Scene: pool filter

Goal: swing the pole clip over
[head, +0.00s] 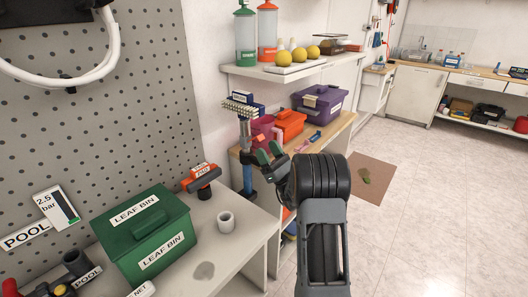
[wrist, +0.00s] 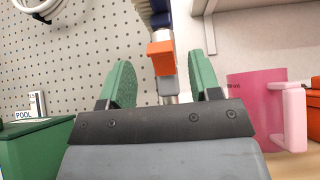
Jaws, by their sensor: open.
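An upright pole (head: 247,178) with a blue lower part stands at the wall, with a brush head (head: 240,108) on top. The orange pole clip (wrist: 161,57) shows on the pole in the wrist view, near the middle. It appears small in the head view (head: 260,138). My gripper (head: 269,152) is open with green fingers. In the wrist view the two fingers (wrist: 159,75) are on either side of the pole's line, with the clip between and beyond them. I cannot tell whether either finger touches it. The lower pole is hidden by the gripper in the wrist view.
A pink jug (wrist: 255,100) stands close on the right in the wrist view. A purple box (head: 320,103) stands behind.

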